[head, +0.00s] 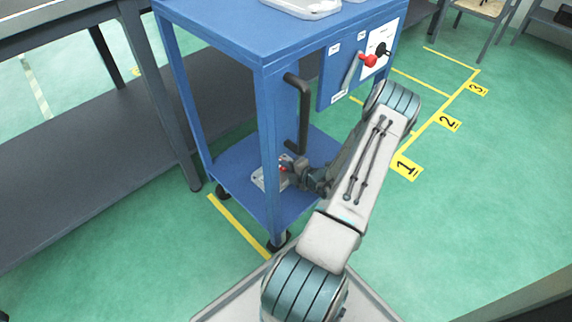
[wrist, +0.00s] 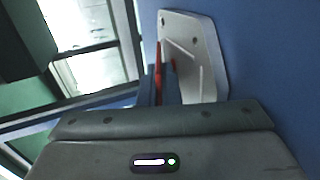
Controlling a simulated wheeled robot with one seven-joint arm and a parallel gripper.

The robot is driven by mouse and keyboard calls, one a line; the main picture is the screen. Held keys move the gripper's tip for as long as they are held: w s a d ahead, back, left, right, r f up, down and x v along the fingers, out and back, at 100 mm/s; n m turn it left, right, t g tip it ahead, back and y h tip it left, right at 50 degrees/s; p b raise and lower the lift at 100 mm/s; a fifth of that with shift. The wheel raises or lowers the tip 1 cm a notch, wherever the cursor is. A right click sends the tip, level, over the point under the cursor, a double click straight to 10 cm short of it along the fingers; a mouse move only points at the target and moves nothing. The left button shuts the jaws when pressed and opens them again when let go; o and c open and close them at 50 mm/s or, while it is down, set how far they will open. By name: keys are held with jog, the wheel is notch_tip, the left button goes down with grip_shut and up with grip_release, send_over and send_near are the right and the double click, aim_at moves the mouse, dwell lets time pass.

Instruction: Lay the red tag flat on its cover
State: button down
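The cover is a pale grey cast plate (head: 262,183) on the lower shelf of the blue cart; in the wrist view it shows as a rounded plate (wrist: 205,50) with small holes. My gripper (head: 285,170) reaches in low over the shelf, at the cover's right part. The red tag (wrist: 158,66) shows as a thin, edge-on strip between my gripper's fingers (wrist: 160,85), standing beside the cover's face. In the head view only a small spot of red shows at the fingertips. The fingers look closed on the tag. Whether the tag touches the cover is unclear.
The blue cart (head: 235,45) has a black vertical handle (head: 300,115) and a panel with a red-knobbed lever (head: 368,61) close to my arm. Another casting (head: 305,5) lies on its top. A dark bench (head: 90,150) stands left. The green floor on the right is open.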

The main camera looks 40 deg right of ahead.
jog(key=c, duration=1.6)
grip_release()
jog(key=shift+o, duration=0.2)
jog(key=shift+f, duration=0.1)
jog(key=shift+s, duration=0.1)
jog(key=p+v, duration=0.1)
jog(key=v, duration=0.3)
jog(key=p+v, duration=0.2)
jog(key=v, duration=0.2)
jog(key=p+v, duration=0.2)
jog(key=v, duration=0.2)
jog(key=shift+s+d+r, duration=0.1)
jog(key=shift+s+r, duration=0.1)
jog(key=shift+r, duration=0.2)
jog(key=shift+s+r+p, duration=0.1)
jog(key=shift+s+p, duration=0.2)
jog(key=shift+s, duration=0.2)
